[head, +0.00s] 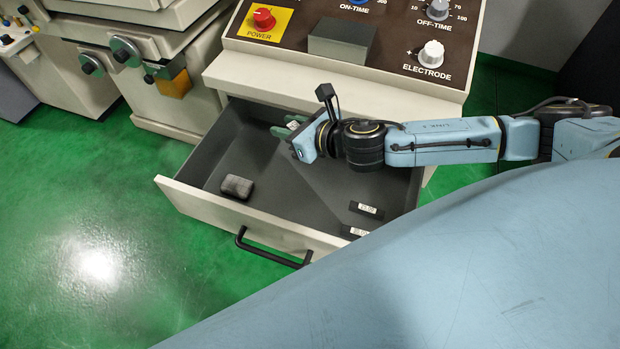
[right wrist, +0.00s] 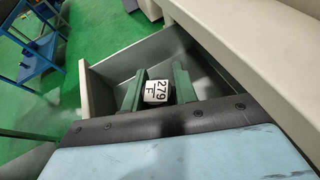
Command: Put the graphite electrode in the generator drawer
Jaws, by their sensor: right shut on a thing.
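The generator drawer (head: 270,226) is pulled open below the control panel, and its grey inside also shows in the right wrist view (right wrist: 115,70). My right gripper (head: 291,127) is over the back part of the drawer, pointing left. Its green fingers (right wrist: 157,88) are shut on a small dark block with a white label reading "279 F", which I take to be the graphite electrode (right wrist: 157,92). In the head view it is mostly hidden by the gripper. I cannot tell if it touches the drawer floor. My left gripper is not in view.
A grey block (head: 237,187) lies at the drawer's left. Two dark labelled pieces (head: 367,210) lie at its right front. The middle floor between is clear. The panel's overhanging edge (head: 335,88) is above the back of the drawer. A black handle (head: 270,253) is on the front.

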